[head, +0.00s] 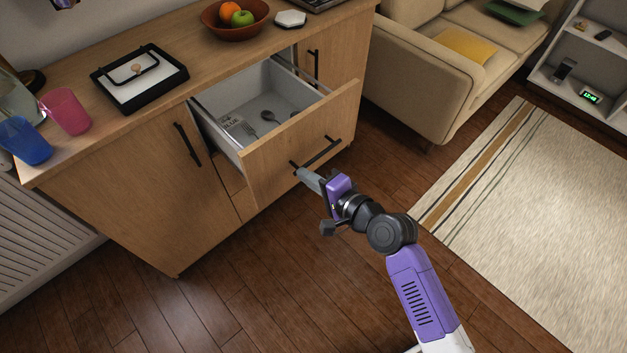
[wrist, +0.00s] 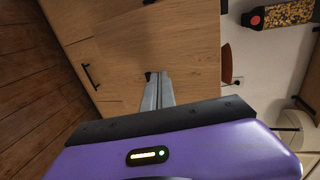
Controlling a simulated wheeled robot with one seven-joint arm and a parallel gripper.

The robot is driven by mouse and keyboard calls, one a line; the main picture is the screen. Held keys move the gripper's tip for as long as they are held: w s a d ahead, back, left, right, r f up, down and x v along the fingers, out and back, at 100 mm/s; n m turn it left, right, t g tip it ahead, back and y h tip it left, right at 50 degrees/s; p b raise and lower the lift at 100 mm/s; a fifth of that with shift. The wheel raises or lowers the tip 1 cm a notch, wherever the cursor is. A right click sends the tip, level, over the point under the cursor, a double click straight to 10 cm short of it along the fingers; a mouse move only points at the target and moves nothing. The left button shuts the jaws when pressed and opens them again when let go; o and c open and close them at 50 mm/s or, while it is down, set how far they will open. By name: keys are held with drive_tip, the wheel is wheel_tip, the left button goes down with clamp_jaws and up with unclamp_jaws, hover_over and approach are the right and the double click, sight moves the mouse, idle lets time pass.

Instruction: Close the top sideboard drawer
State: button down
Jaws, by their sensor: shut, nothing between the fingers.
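The top sideboard drawer (head: 300,140) is pulled well out of the wooden sideboard (head: 150,190). Its pale interior holds a few utensils and a printed item. A black bar handle (head: 318,154) runs across its wooden front. My gripper (head: 300,173) is shut and empty, with its fingertips at the drawer front close to the left end of the handle. In the wrist view my shut fingers (wrist: 154,80) point at the wooden front (wrist: 180,50). I cannot tell whether they touch it.
On the sideboard top are a fruit bowl (head: 235,22), a black-framed tray (head: 138,78), a pink cup (head: 65,110) and a blue cup (head: 24,140). A sofa (head: 420,80) stands to the right. A rug (head: 540,210) lies on the otherwise open floor.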

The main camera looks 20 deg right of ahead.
sight(285, 162)
drive_tip(key=shift+x, duration=2.8)
drive_tip(key=shift+r, duration=0.1)
